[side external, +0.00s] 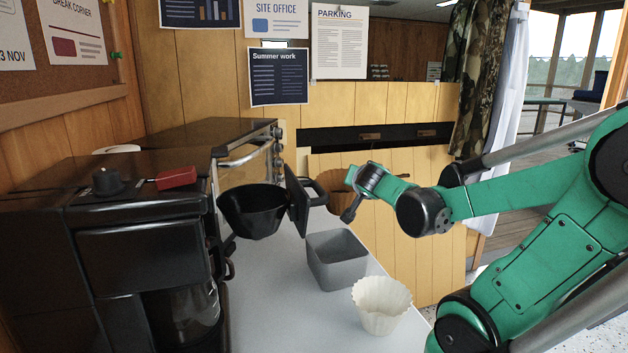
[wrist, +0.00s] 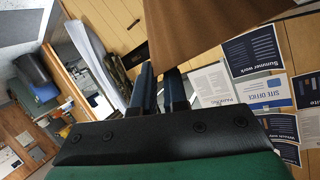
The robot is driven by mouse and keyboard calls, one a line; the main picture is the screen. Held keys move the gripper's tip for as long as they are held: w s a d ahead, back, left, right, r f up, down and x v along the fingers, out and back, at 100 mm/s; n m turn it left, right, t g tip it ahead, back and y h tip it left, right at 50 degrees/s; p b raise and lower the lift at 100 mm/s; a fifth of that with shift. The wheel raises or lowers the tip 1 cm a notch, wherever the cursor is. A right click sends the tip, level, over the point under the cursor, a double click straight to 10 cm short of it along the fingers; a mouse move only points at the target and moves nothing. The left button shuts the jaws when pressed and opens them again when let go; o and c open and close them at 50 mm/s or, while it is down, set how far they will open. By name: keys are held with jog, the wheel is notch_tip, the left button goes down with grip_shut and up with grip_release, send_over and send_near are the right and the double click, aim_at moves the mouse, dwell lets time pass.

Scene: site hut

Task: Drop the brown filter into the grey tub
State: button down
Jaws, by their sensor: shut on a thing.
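My gripper (side external: 352,194) is shut on the brown filter (side external: 336,171), holding it in the air behind and above the grey tub. In the wrist view, the brown filter (wrist: 215,25) fills the top middle, at the tips of my gripper (wrist: 161,72). The grey tub (side external: 338,265) stands open on the pale counter, below my gripper and a little to its left. I see no contact between filter and tub. My gripper and the black holder's handle partly cover the filter in the side view.
The coffee machine's black filter holder (side external: 252,212) is swung out left of the tub, close to the held filter. A cream fluted filter (side external: 381,306) stands on the counter in front of the tub. A red block (side external: 176,178) lies on the coffee machine (side external: 140,240).

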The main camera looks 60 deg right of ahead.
jog(key=shift+f, duration=2.4)
jog(key=c, duration=0.8)
grip_release()
jog(key=shift+a, duration=0.1)
jog(key=shift+v, duration=2.75)
